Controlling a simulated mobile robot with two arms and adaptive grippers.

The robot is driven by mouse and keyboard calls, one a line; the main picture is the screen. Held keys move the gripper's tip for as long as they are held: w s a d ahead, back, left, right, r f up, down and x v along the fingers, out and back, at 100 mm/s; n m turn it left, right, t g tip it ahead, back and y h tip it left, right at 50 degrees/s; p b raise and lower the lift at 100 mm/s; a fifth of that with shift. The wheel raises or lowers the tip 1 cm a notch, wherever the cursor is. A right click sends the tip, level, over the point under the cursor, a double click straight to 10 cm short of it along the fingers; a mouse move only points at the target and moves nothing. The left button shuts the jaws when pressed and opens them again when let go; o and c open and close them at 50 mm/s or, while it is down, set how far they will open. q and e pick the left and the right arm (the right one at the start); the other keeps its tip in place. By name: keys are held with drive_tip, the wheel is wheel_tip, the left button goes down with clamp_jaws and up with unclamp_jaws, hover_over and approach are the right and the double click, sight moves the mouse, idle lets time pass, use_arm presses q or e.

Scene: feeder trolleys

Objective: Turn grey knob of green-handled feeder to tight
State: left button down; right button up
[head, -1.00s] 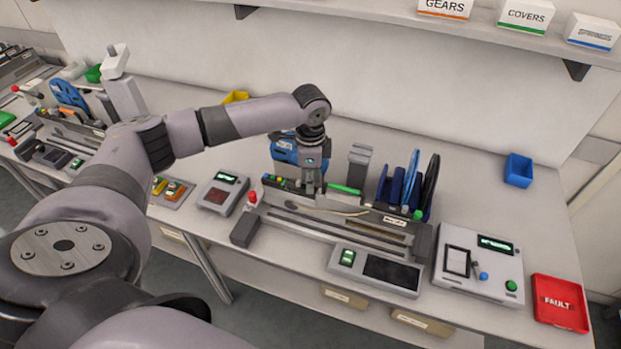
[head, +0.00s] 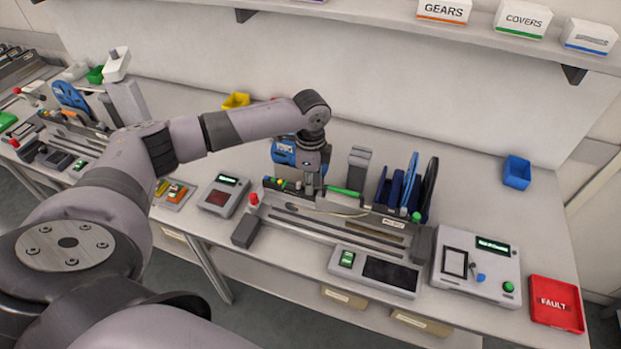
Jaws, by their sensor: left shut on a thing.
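The green-handled feeder (head: 318,218) lies on the bench, a long grey unit with rails. Its green handle (head: 343,192) is just right of my left gripper's fingers. My left gripper (head: 311,188) points straight down at the back of the feeder. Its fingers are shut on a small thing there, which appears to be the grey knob. The knob itself is hidden by the fingers, so its angle cannot be seen. My right gripper is not in view.
Blue and black reels (head: 407,185) stand right of the gripper, with a grey post (head: 357,169) between. A red knob (head: 253,197) is at the feeder's left. A test box (head: 476,264) and red FAULT tray (head: 557,302) are at right. A shelf (head: 400,22) runs above.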

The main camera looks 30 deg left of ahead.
use_arm(q)
drive_tip(key=m+p, duration=0.2)
drive_tip(key=m, duration=0.2)
drive_tip(key=shift+r, duration=0.15)
drive_tip(key=shift+m+p, duration=0.4)
drive_tip(key=shift+m, duration=1.2)
drive_tip(key=c, duration=1.5)
unclamp_jaws()
wheel_tip(320, 180, up, 12)
drive_tip(key=shift+f, duration=0.1)
